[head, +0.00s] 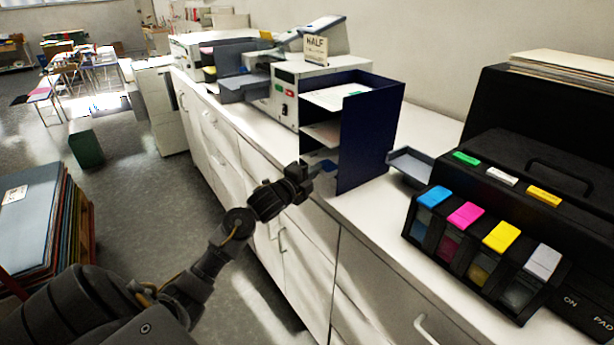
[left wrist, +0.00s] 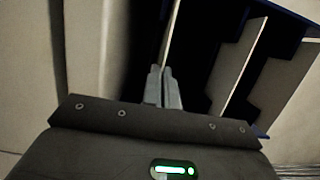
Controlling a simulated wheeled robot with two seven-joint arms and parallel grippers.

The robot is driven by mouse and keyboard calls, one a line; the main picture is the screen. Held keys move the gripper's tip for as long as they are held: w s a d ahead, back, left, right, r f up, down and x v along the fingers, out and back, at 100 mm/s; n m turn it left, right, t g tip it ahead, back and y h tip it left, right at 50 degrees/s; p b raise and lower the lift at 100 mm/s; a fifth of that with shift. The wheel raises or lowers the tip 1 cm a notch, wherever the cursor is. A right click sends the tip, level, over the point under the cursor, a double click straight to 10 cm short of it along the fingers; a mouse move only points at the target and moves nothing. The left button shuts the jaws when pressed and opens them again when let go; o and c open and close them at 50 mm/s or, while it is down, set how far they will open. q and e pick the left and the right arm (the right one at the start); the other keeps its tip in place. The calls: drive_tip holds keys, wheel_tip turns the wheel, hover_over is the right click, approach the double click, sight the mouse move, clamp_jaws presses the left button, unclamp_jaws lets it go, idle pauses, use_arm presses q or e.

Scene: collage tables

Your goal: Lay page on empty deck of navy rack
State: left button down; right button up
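The navy rack (head: 364,135) stands on the white counter, its open side facing left. Pale sheets lie on its top deck (head: 338,97) and on a deck below (head: 322,133). My left gripper (head: 317,169) is at the rack's lowest opening. In the left wrist view the rack's decks (left wrist: 245,62) show turned on edge, right of my left gripper (left wrist: 163,88). Its fingers are close together, with the thin pale edge of a page (left wrist: 171,38) running out from between their tips. The rack's dark inside hides the page's far part. My right gripper is not in view.
A black machine (head: 490,210) with coloured cartridges stands right of the rack, with a small grey tray (head: 410,166) between. A pale machine (head: 300,85) with a "HALF" sign stands behind the rack. Drawer fronts line the counter; open floor lies left.

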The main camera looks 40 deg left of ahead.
use_arm(q)
drive_tip(key=shift+w, duration=0.2)
drive_tip(key=c, duration=2.1)
unclamp_jaws()
drive_tip(key=shift+c, duration=0.2)
drive_tip(key=o, duration=0.5)
drive_tip(key=shift+o, duration=0.2)
drive_tip(key=shift+s+f, duration=0.1)
drive_tip(key=shift+s, duration=0.05)
drive_tip(key=s+b, duration=0.2)
drive_tip(key=s, duration=0.8)
drive_tip(key=shift+s+b, duration=0.3)
drive_tip(key=shift+a, duration=0.1)
